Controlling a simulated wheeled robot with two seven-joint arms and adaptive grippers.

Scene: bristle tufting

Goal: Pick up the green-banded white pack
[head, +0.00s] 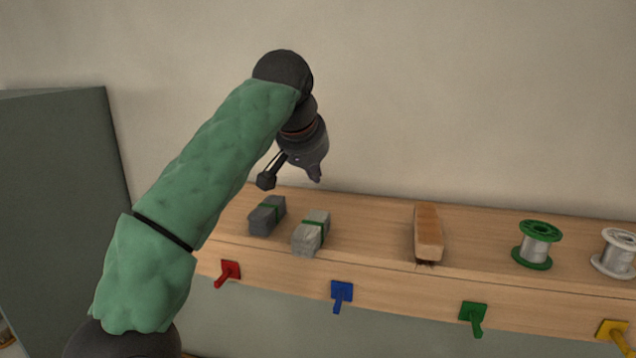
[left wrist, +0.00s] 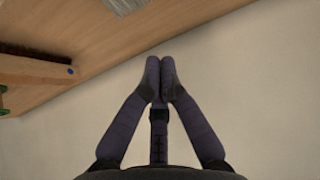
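The white pack with a green band (head: 311,232) lies on the wooden shelf, left of its middle in the head view. A similar dark grey pack with a green band (head: 267,215) lies just left of it. My left gripper (head: 315,176) hangs above and behind the packs, clear of them. In the left wrist view its two fingers (left wrist: 160,64) meet at the tips with nothing between them. A pale bundle (left wrist: 125,4) shows at the top edge there, cut off, its band not visible. My right gripper is in neither view.
The wooden shelf (head: 375,223) also holds a wooden brush block (head: 428,232), a green-flanged wire spool (head: 537,244) and a white-flanged one (head: 614,254). Red (head: 229,271), blue (head: 341,294), green (head: 473,317) and yellow (head: 613,333) hooks line its front. A plain wall stands behind.

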